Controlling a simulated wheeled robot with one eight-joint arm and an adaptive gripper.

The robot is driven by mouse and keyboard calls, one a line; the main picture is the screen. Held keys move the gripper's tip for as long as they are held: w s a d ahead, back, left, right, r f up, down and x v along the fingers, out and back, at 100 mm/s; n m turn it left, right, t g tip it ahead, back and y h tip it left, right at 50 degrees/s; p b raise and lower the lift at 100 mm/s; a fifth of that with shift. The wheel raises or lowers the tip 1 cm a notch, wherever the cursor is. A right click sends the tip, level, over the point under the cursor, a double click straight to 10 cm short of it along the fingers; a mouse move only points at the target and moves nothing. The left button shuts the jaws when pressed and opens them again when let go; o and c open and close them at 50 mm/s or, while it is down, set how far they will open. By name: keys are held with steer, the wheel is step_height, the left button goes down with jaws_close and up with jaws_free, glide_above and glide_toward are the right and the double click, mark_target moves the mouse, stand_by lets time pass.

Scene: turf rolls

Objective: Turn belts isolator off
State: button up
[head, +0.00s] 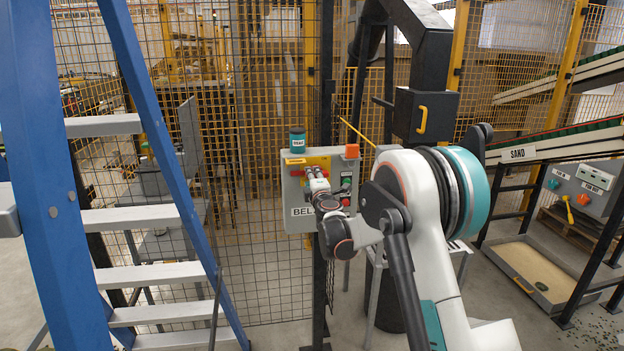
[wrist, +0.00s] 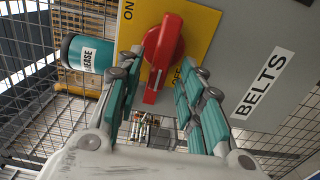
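The grey belts isolator box (head: 296,228) stands on a post by the mesh fence, with a "BELTS" label that also reads in the wrist view (wrist: 264,82). Its red rotary handle (wrist: 163,55) sits on a yellow plate (wrist: 200,22) marked ON at upper left and OFF beside the handle's lower part. The handle's long end points down in the wrist view, near OFF; I cannot tell its exact setting. My gripper (wrist: 158,82) is open, with one finger on each side of the handle and gaps showing.
A teal grease tin (head: 298,141) stands on top of the box. Buttons (head: 346,185) and an orange-red part (head: 352,151) are at the box's right side. A blue stepladder (head: 165,180) stands close on the left. A sand conveyor and another control box (head: 584,190) are at right.

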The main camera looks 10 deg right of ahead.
steer(key=s, duration=1.1)
steer(key=s+d+r+m+g+h, duration=0.1)
steer(key=s+d+r+m+h, duration=0.1)
steer(key=s+d+r+m, duration=0.3)
steer(key=s+d+r+m+g+h, duration=0.1)
steer(key=s+m+g, duration=0.15)
steer(key=s, duration=0.55)
steer(key=s+d+r+m+g+h, duration=0.1)
steer(key=s+d+r+m+h, duration=0.1)
steer(key=s+d+r+m, duration=0.3)
steer(key=s+a+f+m+g+y, duration=0.1)
steer(key=s+a+f+m+g, duration=0.1)
steer(key=s, duration=0.8)
steer(key=s+a+f+m+g+y, duration=0.1)
steer(key=s+a+f, duration=0.3)
steer(key=s, duration=0.6)
steer(key=s+a+f+m+g+y, duration=0.2)
steer(key=s+f, duration=0.4)
steer(key=s, duration=0.4)
steer(key=shift+s+a+f+m+g+y, duration=0.3)
steer(key=shift+a+f+m+g+y, duration=0.15)
steer(key=shift+g, duration=0.3)
